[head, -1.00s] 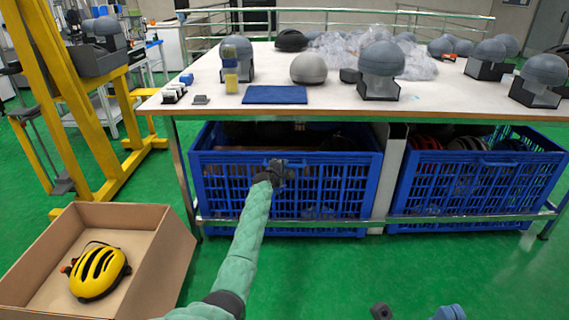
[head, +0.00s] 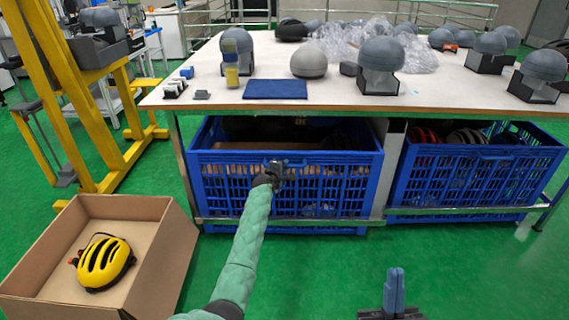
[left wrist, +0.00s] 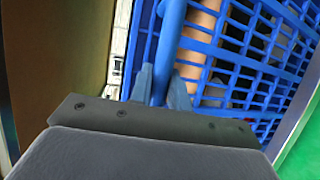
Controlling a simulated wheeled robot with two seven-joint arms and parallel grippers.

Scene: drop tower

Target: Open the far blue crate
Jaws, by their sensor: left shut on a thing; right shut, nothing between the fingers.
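Two blue lattice crates stand side by side under the table, a left crate (head: 215,170) and a right crate (head: 430,180). I cannot tell from the pictures which one is meant by far. In the left wrist view the left gripper's fingertips (left wrist: 162,88) stand on both sides of a blue bar of the crate (left wrist: 167,45). Brown cardboard shows inside the left crate, and helmets show in the right one. My right gripper (head: 393,290) is shut and empty, low in front, apart from both crates.
A white table (head: 330,92) with helmets and head forms stands over the crates. An open cardboard box (head: 165,265) with a yellow helmet (head: 104,264) is on the floor at left. A yellow frame (head: 55,80) stands behind it. Green floor before the crates is clear.

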